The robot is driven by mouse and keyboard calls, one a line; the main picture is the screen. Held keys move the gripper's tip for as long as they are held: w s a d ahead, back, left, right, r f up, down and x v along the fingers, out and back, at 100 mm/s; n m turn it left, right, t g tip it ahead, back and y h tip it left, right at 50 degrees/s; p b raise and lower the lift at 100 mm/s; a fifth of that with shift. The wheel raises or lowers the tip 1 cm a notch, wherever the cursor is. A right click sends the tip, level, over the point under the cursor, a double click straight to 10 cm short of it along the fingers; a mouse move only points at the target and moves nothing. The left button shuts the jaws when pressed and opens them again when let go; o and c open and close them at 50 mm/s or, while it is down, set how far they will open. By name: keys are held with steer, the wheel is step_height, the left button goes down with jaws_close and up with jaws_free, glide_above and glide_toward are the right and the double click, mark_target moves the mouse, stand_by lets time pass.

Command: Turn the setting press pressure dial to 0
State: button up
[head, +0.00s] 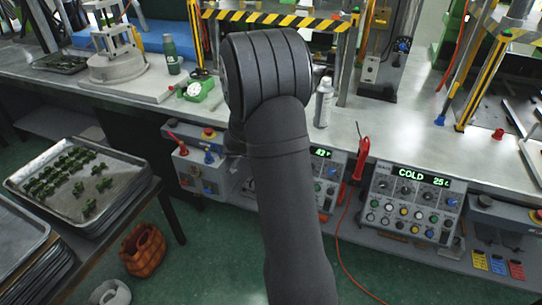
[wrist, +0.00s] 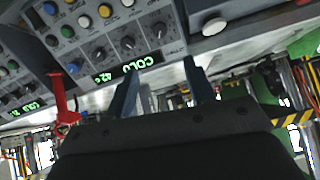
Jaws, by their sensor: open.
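A grey control panel shows in the wrist view, upside down, with a green "COLD 42" display (wrist: 122,71). A row of black dials, including one dial (wrist: 158,30), lies beyond the display; I cannot read which is the pressure dial. In the head view the same panel (head: 329,185) is largely hidden behind my arm. My gripper (wrist: 158,76) is open and empty, its two dark fingers apart and pointing toward the panel. Whether a finger touches anything cannot be told. The gripper is hidden by my arm in the head view.
A second panel (head: 412,203) reading "COLD 25" stands to the right. A red tool (head: 359,158) with a cord hangs between the panels. A spray can (head: 323,102) stands on the metal bench above. A box with red and blue fittings (head: 207,172) is to the left.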

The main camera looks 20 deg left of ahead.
steer(key=x, duration=1.7)
steer(key=shift+w+d, duration=0.1)
steer(key=shift+w, duration=0.05)
steer(key=shift+r, duration=0.1)
steer(key=c, duration=1)
